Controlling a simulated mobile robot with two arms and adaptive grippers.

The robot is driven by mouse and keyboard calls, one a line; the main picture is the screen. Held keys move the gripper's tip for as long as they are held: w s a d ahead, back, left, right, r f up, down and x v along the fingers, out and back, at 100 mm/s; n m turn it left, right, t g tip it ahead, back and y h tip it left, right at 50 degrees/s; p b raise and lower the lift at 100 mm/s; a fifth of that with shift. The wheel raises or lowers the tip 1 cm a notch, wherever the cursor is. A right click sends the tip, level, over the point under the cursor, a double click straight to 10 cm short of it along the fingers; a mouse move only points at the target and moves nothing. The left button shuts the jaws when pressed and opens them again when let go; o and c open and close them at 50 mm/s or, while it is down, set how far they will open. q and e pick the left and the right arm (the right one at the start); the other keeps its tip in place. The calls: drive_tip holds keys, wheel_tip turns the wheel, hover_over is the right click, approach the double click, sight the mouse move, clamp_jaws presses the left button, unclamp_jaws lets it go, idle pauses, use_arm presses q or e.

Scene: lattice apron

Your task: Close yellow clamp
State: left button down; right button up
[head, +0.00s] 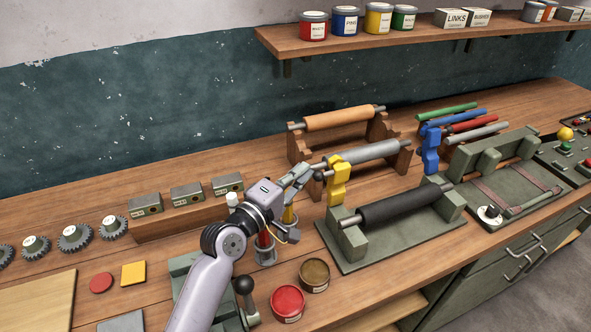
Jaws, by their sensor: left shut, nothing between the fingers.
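The yellow clamp (338,183) stands at the left end of a grey roller (370,153) on the bench. Its upper part is beside the roller's shaft; I cannot tell whether it is open or closed. My left gripper (314,173) is shut and empty, with its fingertips just left of the clamp's upper part. I cannot tell whether they touch it. A blue clamp (431,150) stands further right, near several coloured rollers. My right gripper is not in view.
A black roller (400,207) rests in a green cradle in front of the yellow clamp. An orange roller (338,117) lies on a wooden stand behind. A red tin (287,304) and a brown tin (314,274) stand near the front edge. A shelf (400,37) with tins hangs above.

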sight(316, 175)
use_arm(q)
drive_tip(key=s, duration=0.1)
drive_tip(key=s+d+p, duration=0.1)
drive_tip(key=s+p, duration=0.1)
drive_tip(key=shift+s+d+r, duration=0.2)
drive_tip(key=shift+d, duration=0.05)
drive_tip(key=shift+s+d+f+p, duration=0.25)
drive_tip(key=shift+s+f, duration=0.05)
drive_tip(key=shift+s, duration=0.25)
drive_tip(key=shift+s+d+f+p, duration=0.2)
drive_tip(key=shift+s+f+p, duration=0.05)
drive_tip(key=shift+s, duration=0.3)
